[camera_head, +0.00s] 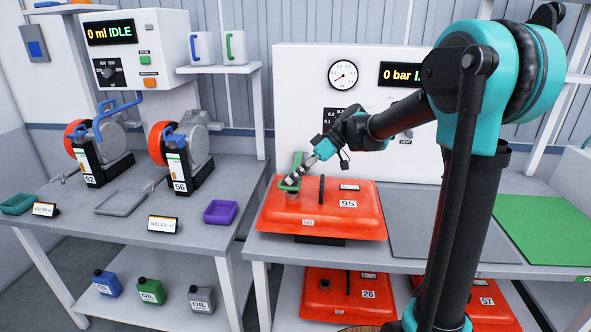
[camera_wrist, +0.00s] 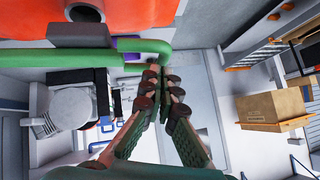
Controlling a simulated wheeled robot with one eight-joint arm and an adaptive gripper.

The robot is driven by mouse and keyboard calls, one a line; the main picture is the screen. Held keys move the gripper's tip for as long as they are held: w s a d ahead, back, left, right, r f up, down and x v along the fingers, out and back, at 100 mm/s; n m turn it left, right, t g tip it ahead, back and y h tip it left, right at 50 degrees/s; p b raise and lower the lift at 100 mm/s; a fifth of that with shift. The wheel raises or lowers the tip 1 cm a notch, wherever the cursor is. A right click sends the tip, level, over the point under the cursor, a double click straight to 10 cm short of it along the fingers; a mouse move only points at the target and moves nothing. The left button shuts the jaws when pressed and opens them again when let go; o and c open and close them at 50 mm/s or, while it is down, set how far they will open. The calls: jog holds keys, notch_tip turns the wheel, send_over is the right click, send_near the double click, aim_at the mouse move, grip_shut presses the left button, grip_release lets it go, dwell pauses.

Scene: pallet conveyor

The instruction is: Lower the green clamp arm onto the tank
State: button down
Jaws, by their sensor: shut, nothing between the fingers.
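The orange-red tank (camera_head: 335,215) marked 95 lies on the right bench, with a short cap at its front left and a dark upright part on top. The green clamp arm (camera_head: 298,161) shows at the tank's left back edge, partly hidden by my gripper (camera_head: 291,181). In the wrist view the clamp arm (camera_wrist: 75,61) is a green bar running in from the left, its end bent beside the fingertips, with the tank (camera_wrist: 150,18) above it. My gripper (camera_wrist: 160,77) is shut and empty, its tips close to the bent end. I cannot tell whether they touch it.
A pressure panel (camera_head: 305,130) reading 0 bar stands behind the tank. A grey mat (camera_head: 425,215) and a green mat (camera_head: 548,225) lie clear to the right. The left bench holds pumps marked 92 and 56 and a purple tray (camera_head: 220,212). More tanks (camera_head: 335,293) sit on the lower shelf.

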aim_at(299, 187)
jog(key=shift+f, duration=0.1)
jog(key=f, duration=0.2)
jog(key=f+t, duration=0.1)
jog(key=f, duration=0.1)
jog(key=shift+s+n, duration=0.3)
jog(key=shift+s, duration=0.05)
jog(key=shift+s+f, duration=0.1)
jog(key=shift+f, duration=0.15)
